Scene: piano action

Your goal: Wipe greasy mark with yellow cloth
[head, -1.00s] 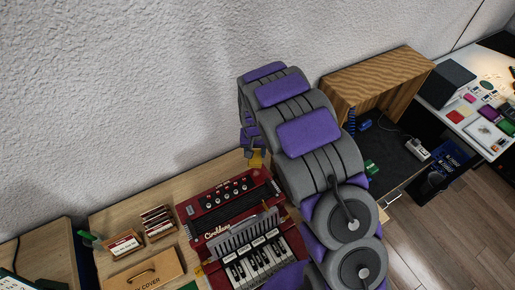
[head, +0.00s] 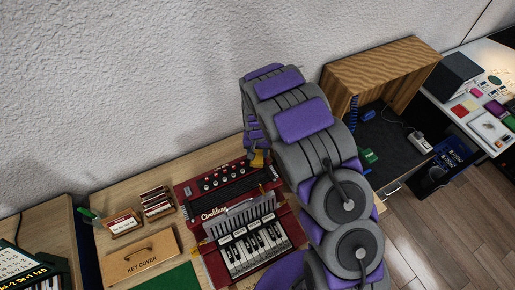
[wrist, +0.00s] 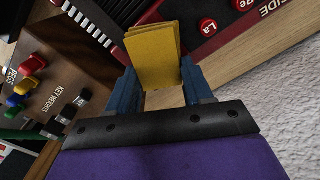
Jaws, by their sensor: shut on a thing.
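The yellow cloth (wrist: 153,55) is a folded block between the blue fingers of my gripper (wrist: 163,90) in the wrist view. My gripper is shut on it. In the head view the cloth shows as a small yellow patch (head: 257,158) at the back right corner of the red toy piano (head: 228,187). In the wrist view the cloth is beside the piano's red edge (wrist: 200,42); I cannot tell if they touch. I cannot make out the greasy mark in these frames.
A wooden key cover (head: 140,257) and card holders (head: 125,224) lie left of the piano, near a green mat (head: 170,278). A wooden open box (head: 375,72) stands right of my arm. The wrist view shows a board of coloured pegs (wrist: 22,88).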

